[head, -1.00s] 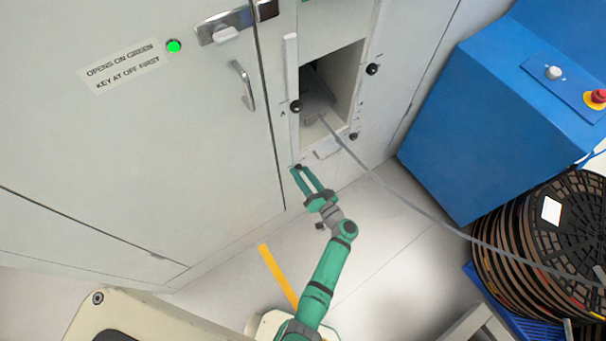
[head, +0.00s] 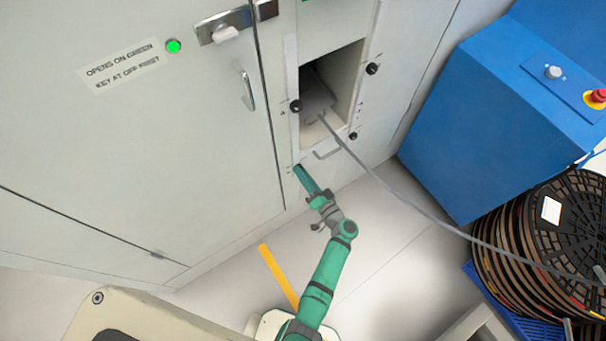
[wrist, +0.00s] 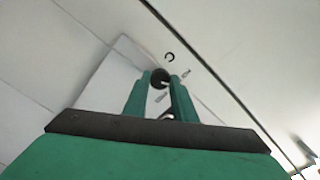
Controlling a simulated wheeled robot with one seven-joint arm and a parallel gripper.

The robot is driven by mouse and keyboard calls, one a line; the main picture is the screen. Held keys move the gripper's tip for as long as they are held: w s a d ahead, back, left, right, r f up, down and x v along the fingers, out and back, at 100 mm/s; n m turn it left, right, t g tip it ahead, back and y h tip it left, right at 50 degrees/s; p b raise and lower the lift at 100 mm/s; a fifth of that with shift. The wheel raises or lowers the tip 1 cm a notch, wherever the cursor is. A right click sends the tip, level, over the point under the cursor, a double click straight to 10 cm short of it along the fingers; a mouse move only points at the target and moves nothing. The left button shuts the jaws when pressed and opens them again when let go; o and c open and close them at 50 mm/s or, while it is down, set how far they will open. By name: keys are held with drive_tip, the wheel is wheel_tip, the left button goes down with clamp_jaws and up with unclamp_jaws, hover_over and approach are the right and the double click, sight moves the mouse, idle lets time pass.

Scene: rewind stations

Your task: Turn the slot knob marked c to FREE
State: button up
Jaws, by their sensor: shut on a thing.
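The knob marked c (wrist: 160,75) is small, dark and round, with a pale line on its face. In the wrist view it sits between my two fingertips, with the letter c printed beside it on the pale panel. My gripper (wrist: 160,82) is shut on this knob. In the head view my gripper (head: 299,171) reaches the low left corner of the panel below the opening, and it largely hides the knob. Two small printed labels lie near the knob in the wrist view, too blurred to read.
Other black knobs (head: 296,106), (head: 372,69) and (head: 353,136) surround the open bay (head: 345,75). A grey cable (head: 400,195) runs from the bay toward stacked reels (head: 530,245). A blue cabinet (head: 450,140) stands right.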

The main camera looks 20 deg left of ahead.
drive_tip(key=shift+a+m, duration=0.1)
drive_tip(key=shift+m, duration=7)
drive_tip(key=o, duration=1)
drive_tip(key=shift+o, duration=0.2)
